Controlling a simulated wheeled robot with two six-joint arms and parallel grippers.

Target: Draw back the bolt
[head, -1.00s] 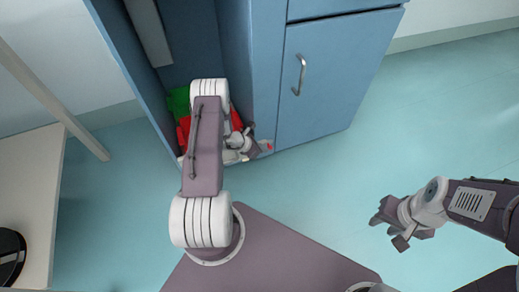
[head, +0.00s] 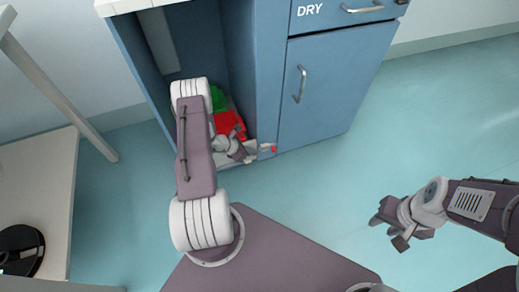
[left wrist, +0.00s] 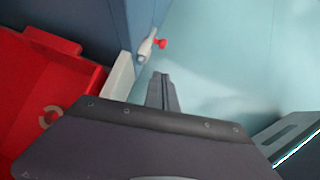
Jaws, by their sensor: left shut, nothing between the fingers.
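The bolt (head: 266,148) is a small pale pin with a red knob, low on the front edge of the blue cabinet (head: 265,110). In the left wrist view the bolt (left wrist: 149,45) sticks out past the cabinet edge, ahead of my gripper. My left gripper (head: 246,156) is just left of the bolt at the open bay's mouth. In the left wrist view its fingers (left wrist: 163,88) are together and empty, apart from the bolt.
A red bin (head: 229,125) and a green one (head: 217,98) sit inside the bay, partly behind my left arm. A closed door with a handle (head: 300,84) is right of the bay. A pale table (head: 40,175) stands left. Floor at the right is clear.

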